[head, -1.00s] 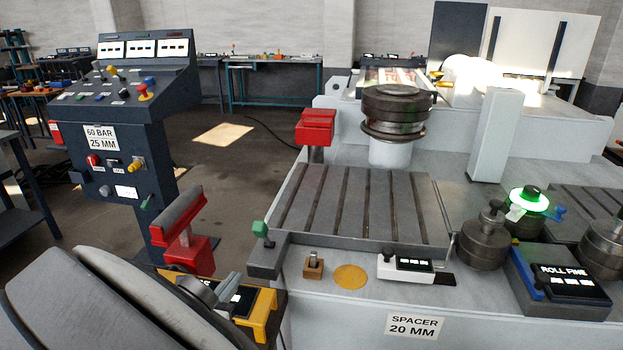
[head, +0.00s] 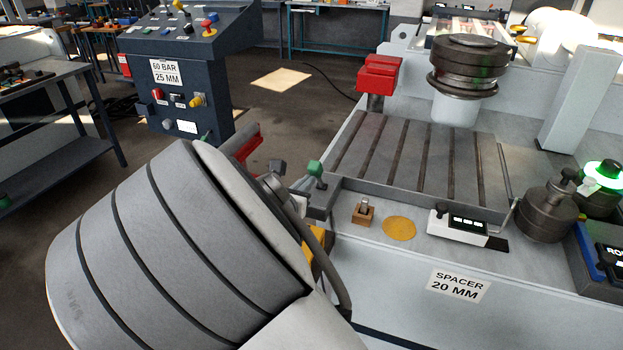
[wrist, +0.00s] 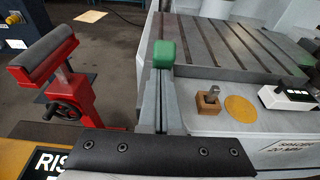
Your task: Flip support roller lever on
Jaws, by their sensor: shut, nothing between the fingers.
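A short lever with a green knob (head: 315,168) stands at the near left corner of the slotted bed; it fills the middle of the wrist view (wrist: 164,54). No label on it is readable, so I cannot tell its setting. The red support roller stand (wrist: 60,80), with a grey roller and a handwheel, is at the left; my arm mostly hides it in the head view (head: 246,145). My gripper (head: 278,167) is shut and empty, just left of the green knob in the head view. In the wrist view it points towards the knob; contact is unclear.
A yellow panel (wrist: 22,160) with a partly hidden label is at lower left. A wooden block with a small toggle (head: 363,212), a yellow disc (head: 399,228) and a white display box (head: 458,226) sit along the bed's front. The control console (head: 185,75) stands behind.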

